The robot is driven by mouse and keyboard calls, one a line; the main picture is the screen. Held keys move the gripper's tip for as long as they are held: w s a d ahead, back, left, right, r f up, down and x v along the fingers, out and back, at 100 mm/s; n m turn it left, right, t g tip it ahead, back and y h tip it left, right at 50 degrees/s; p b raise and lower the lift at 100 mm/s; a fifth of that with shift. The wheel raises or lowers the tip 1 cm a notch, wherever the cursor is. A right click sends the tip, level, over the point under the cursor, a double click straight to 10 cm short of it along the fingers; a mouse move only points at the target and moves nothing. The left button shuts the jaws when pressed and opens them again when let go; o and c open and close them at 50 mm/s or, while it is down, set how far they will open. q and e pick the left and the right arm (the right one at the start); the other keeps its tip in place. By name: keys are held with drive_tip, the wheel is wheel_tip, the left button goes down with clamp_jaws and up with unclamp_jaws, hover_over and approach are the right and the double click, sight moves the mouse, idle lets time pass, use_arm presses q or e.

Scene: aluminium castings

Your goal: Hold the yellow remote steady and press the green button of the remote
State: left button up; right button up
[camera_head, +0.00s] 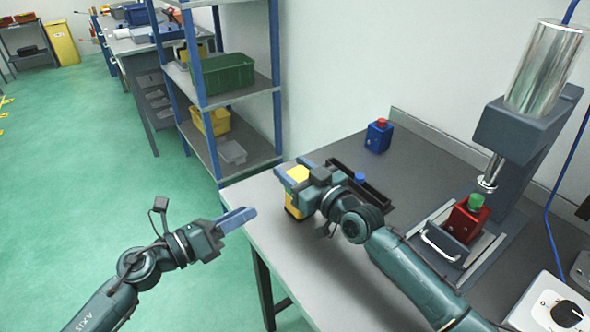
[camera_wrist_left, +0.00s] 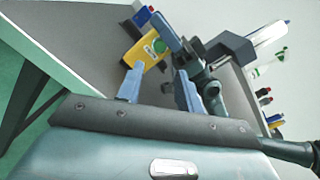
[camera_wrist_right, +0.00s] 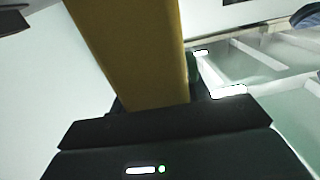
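The yellow remote (camera_head: 293,206) is upright near the table's left edge in the head view. My right gripper (camera_head: 298,173) is shut on its upper part. I cannot tell if its lower end touches the table. In the right wrist view the remote (camera_wrist_right: 135,50) fills the space between the fingers. The left wrist view shows the remote (camera_wrist_left: 133,50) with the green button (camera_wrist_left: 159,46) on the face towards that camera. My left gripper (camera_head: 248,217) is off the table's left edge, left of and below the remote in the picture. Its fingers (camera_wrist_left: 158,92) are apart and empty.
A grey table (camera_head: 310,285) carries a dark tray (camera_head: 370,190) behind my right gripper, a blue box with a red button (camera_head: 378,137), and a press (camera_head: 520,125) over a red box with a green button (camera_head: 467,220). A shelf rack (camera_head: 205,100) stands behind. Floor at left is clear.

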drive_tip(key=c, duration=0.6)
use_arm(q)
clamp_jaws()
idle(1.2)
